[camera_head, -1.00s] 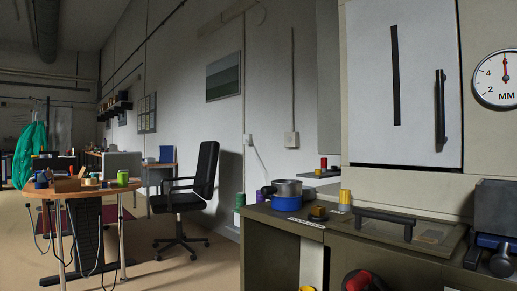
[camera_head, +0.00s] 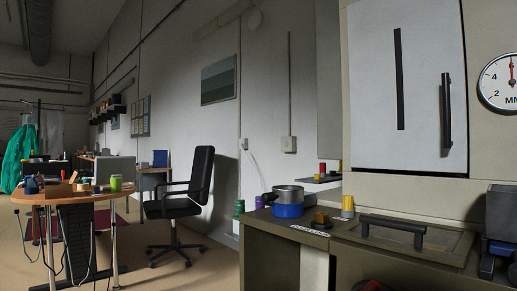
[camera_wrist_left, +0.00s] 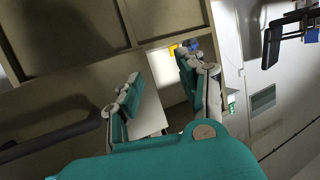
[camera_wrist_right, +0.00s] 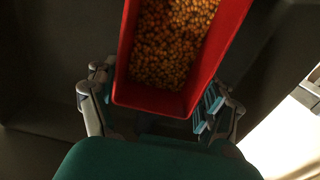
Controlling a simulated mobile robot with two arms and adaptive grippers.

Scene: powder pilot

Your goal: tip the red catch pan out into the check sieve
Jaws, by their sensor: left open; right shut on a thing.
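The red catch pan (camera_wrist_right: 205,85) fills the top middle of the right wrist view and holds many small orange-brown grains. My right gripper (camera_wrist_right: 155,108) is shut on its near end, one finger at each side. What appears to be the check sieve (camera_head: 288,192), a round metal ring with a blue lower part, stands on the left end of the bench top in the head view. My left gripper (camera_wrist_left: 160,88) is open and empty, with its fingers apart in front of a pale panel. Neither gripper can be made out in the head view.
The bench (camera_head: 270,232) carries a yellow cylinder (camera_head: 347,206), a small brown-yellow block (camera_head: 320,220) and a lidded section with a dark handle (camera_head: 392,230). A grey box (camera_head: 502,215) stands at the right. A partly cut-off red thing (camera_head: 373,286) shows at the bottom edge.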

